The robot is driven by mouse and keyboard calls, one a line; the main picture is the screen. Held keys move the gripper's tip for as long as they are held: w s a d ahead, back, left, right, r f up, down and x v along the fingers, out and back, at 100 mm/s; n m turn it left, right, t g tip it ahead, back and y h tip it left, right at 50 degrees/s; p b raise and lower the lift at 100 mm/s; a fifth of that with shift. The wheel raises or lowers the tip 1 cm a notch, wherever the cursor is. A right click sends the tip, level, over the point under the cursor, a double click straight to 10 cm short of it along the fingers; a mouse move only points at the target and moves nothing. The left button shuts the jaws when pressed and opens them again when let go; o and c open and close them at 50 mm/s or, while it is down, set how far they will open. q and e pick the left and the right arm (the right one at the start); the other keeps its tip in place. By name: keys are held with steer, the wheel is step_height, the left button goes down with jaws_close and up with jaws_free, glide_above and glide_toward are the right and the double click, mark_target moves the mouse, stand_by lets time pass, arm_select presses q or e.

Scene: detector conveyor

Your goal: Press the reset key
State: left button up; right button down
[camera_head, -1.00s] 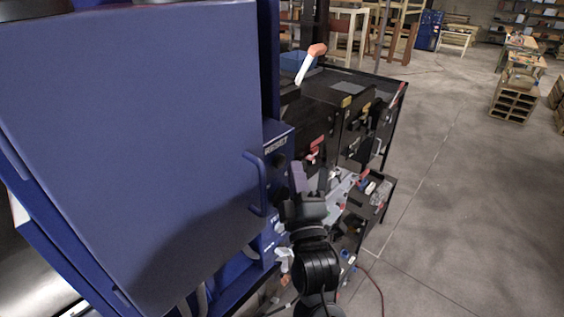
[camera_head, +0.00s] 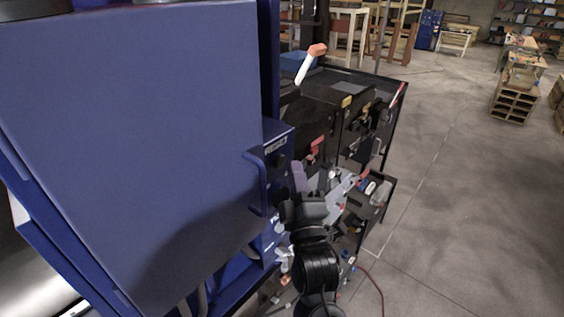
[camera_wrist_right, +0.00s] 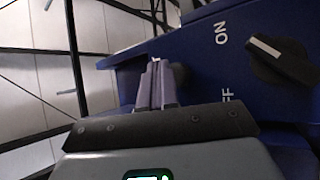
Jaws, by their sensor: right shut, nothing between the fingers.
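The blue detector cabinet (camera_head: 130,120) fills the left of the head view. Its narrow control panel (camera_head: 276,134) faces right and carries a dark round knob (camera_head: 279,160). In the right wrist view a black rotary switch (camera_wrist_right: 281,60) with a white pointer line sits beside ON and OFF lettering on the blue panel. My right gripper (camera_head: 297,174) is close in front of the panel's right side, fingers shut and empty. In the wrist view the fingertips (camera_wrist_right: 157,66) lie left of the switch, at the panel's edge. I cannot make out a reset key. My left gripper is not in view.
A blue handle (camera_head: 257,180) sticks out between the cabinet front and my right gripper. Open floor (camera_head: 470,210) lies to the right.

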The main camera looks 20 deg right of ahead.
steer(key=shift+w+a, duration=0.1)
steer(key=shift+w+a+p, duration=0.15)
steer(key=shift+w+p, duration=0.1)
steer(key=shift+p, duration=0.05)
steer(key=shift+w+a, duration=0.25)
steer(key=shift+w, duration=0.1)
stand_by(0.8)
stand_by(0.5)
steer(key=shift+s+d+p, duration=0.5)
steer(key=shift+s+p, duration=0.1)
steer(key=shift+s, duration=0.1)
steer(key=shift+s, duration=0.1)
